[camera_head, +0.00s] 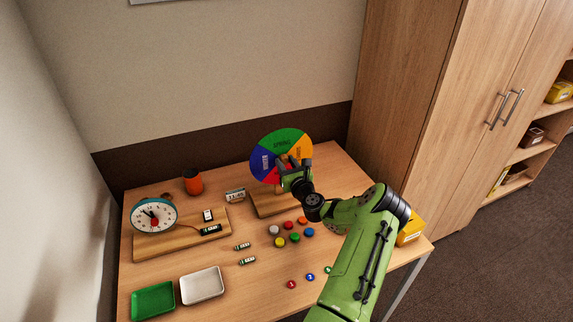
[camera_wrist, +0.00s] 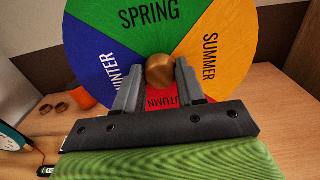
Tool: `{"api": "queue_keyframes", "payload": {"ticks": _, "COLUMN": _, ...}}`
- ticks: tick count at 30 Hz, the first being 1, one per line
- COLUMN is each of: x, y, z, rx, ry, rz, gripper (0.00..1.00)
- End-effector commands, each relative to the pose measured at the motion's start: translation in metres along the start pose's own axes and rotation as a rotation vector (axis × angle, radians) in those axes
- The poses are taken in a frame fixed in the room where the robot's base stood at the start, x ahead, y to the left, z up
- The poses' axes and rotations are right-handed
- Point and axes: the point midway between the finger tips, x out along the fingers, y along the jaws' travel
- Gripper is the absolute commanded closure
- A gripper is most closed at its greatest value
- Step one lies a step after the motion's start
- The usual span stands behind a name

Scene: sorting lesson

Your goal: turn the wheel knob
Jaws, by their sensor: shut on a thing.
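The season wheel (camera_head: 279,141) stands upright on a wooden base (camera_head: 265,207) at the back right of the table. It has a green SPRING part on top, orange SUMMER at right, red AUTUMN at the bottom and blue WINTER at left. In the wrist view the wheel (camera_wrist: 148,20) fills the upper middle. The round wooden wheel knob (camera_wrist: 160,69) is at its centre. My gripper (camera_wrist: 158,84) is shut on the knob, one finger on each side. In the head view my gripper (camera_head: 296,171) covers the wheel's lower right part and the knob.
Left stand a clock (camera_head: 154,215) on a wooden board (camera_head: 150,249) and an orange cup (camera_head: 193,182). Several coloured caps (camera_head: 280,242) lie in front of the wheel. A green tray (camera_head: 153,300) and a white tray (camera_head: 202,285) are at front left. A tall cabinet (camera_head: 430,90) stands right.

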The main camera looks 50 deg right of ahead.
Motion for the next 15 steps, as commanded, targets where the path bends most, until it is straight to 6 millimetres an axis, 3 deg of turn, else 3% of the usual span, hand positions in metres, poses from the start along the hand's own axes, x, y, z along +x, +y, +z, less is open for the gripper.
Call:
{"api": "queue_keyframes", "payload": {"ticks": 8, "x": 0.0000, "y": 0.0005, "z": -0.0002, "rx": -0.106, "ry": -0.001, "rz": 0.000, "gripper": 0.92}}
{"api": "queue_keyframes", "payload": {"ticks": 15, "x": 0.0002, "y": 0.0016, "z": -0.0012, "rx": -0.304, "ry": -0.001, "rz": 0.001, "gripper": 0.92}}
